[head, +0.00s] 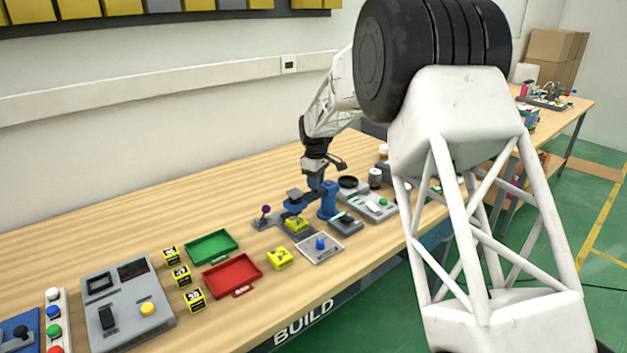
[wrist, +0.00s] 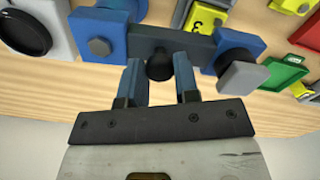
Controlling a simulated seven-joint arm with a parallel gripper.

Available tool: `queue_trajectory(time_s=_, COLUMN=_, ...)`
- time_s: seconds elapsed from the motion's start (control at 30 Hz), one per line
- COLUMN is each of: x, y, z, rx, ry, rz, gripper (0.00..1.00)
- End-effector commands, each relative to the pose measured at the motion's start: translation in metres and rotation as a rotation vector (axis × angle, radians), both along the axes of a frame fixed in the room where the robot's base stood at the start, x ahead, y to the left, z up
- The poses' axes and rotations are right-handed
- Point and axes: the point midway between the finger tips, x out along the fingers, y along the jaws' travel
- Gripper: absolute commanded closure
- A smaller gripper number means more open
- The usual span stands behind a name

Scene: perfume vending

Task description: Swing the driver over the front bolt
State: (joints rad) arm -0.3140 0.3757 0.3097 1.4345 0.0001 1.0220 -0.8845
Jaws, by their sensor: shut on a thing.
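The swing driver has a blue post (head: 327,201) and a dark bar (wrist: 143,44) reaching out from it. A blue end piece with a grey block (wrist: 243,77) is at the bar's outer end. In the head view the driver head (head: 294,196) hangs above a yellow block (head: 297,224) on a dark fixture. My gripper (head: 315,183) is at the bar.
A loose yellow block (head: 279,258) and a pale plate with a blue knob (head: 320,244) lie in front. A red tray (head: 232,274) and a green tray (head: 211,246) are to the left. A grey device (head: 374,206) stands close on the right. Bare table lies behind the driver.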

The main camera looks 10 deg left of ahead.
Motion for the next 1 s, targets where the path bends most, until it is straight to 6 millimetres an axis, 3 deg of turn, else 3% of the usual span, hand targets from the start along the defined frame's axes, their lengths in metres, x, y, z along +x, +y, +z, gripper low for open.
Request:
queue_trajectory(time_s=0.67, x=-0.0037, y=-0.0045, z=0.0011, rx=0.000, ry=0.000, rz=0.085, gripper=1.00)
queue_trajectory(time_s=0.7, x=-0.0037, y=-0.0045, z=0.0011, rx=0.000, ry=0.000, rz=0.085, gripper=0.66)
queue_trajectory(time_s=0.83, x=-0.0035, y=-0.0043, z=0.0008, rx=0.000, ry=0.000, rz=0.085, gripper=0.46)
queue_trajectory(time_s=1.0, x=-0.0034, y=-0.0043, z=0.0004, rx=0.000, ry=0.000, rz=0.085, gripper=0.46)
